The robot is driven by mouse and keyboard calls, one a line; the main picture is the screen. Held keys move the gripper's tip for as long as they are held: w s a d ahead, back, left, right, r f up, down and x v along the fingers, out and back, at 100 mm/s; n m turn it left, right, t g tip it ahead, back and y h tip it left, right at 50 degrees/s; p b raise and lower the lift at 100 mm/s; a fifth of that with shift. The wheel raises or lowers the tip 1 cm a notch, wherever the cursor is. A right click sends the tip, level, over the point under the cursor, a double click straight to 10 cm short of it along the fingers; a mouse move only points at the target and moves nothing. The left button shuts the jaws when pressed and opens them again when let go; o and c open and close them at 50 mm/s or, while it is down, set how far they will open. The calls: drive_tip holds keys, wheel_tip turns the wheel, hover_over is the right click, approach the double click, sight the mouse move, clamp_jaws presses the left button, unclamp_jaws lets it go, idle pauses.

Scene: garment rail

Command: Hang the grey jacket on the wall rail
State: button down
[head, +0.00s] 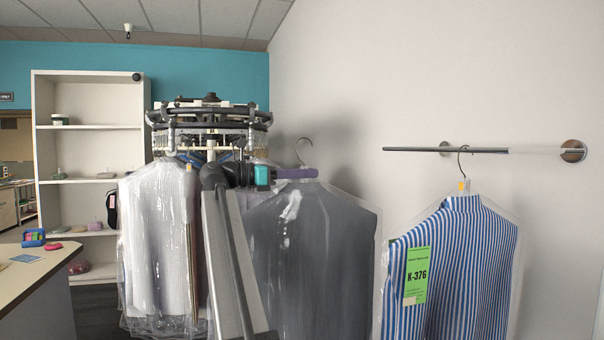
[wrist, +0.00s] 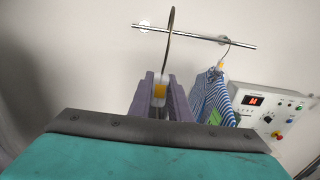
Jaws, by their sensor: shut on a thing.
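The grey jacket (head: 318,240) hangs in clear plastic in the head view, left of the wall rail. My gripper (head: 297,173) is shut on its hanger just below the hook (head: 304,150). In the wrist view the purple fingers (wrist: 160,100) close around the pale hanger neck with a yellow band (wrist: 160,90), and the hook rises upright above them. The wall rail (head: 440,150) stands to the right, with its free end pointing left, apart from the hook in the head view. The hook overlaps the rail (wrist: 195,37) in the wrist view; its distance from it is unclear.
A blue-striped shirt (head: 480,245) with a green K-376 tag hangs on the rail. A round conveyor rack (head: 208,118) with bagged garments (head: 155,240) stands behind left. A control panel (wrist: 270,110) is on the wall at right. The rail's left stretch is clear.

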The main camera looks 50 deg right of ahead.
drive_tip(key=shift+p+x, duration=1.55)
drive_tip(key=shift+x, duration=4.85)
drive_tip(key=p+x, duration=0.2)
drive_tip(key=x, duration=0.9)
drive_tip(key=shift+d+r, duration=0.2)
drive_tip(key=shift+r, duration=0.05)
drive_tip(key=shift+s, duration=0.1)
drive_tip(key=shift+s+d+r, duration=0.25)
drive_tip(key=shift+s+d, duration=0.25)
drive_tip(key=shift+d, duration=0.3)
drive_tip(key=shift+s+d+r, duration=0.3)
drive_tip(key=shift+s+d, duration=0.2)
drive_tip(key=shift+d, duration=0.3)
